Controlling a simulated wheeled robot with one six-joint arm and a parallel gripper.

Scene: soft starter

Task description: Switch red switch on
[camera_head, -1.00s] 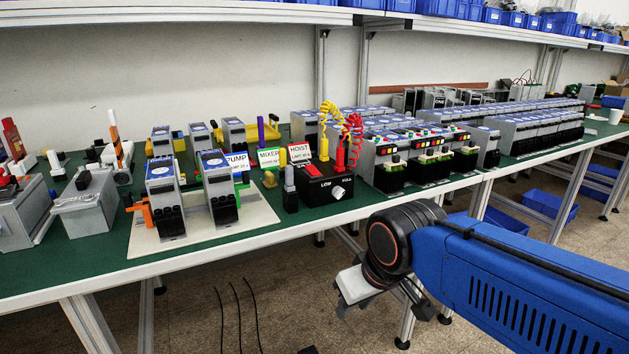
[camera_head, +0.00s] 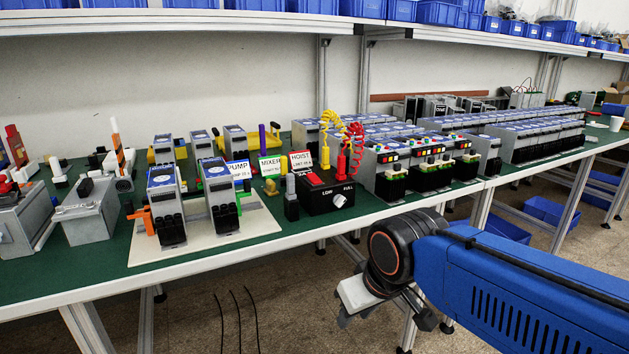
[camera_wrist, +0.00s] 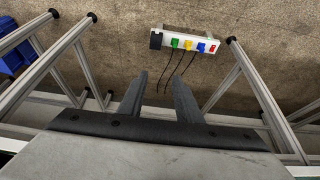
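A white power strip (camera_wrist: 186,43) lies on the floor in the wrist view. A red switch (camera_wrist: 212,48) is at its right end, beside blue, yellow and green plugs. Whether the switch is on cannot be told. My gripper (camera_wrist: 158,78) points towards the floor, its two dark fingers apart with nothing between them. The strip is beyond the fingertips, apart from them. In the head view my gripper (camera_head: 352,305) hangs in front of the table edge. A black control box (camera_head: 330,198) on the table also carries a red part (camera_head: 314,179) on top.
The green table (camera_head: 115,277) holds rows of grey and black devices, with the PUMP, MIXER and HOIST signs. Metal table legs (camera_wrist: 262,105) stand on both sides in the wrist view. Black cords (camera_wrist: 176,75) run from the strip. Open floor lies around it.

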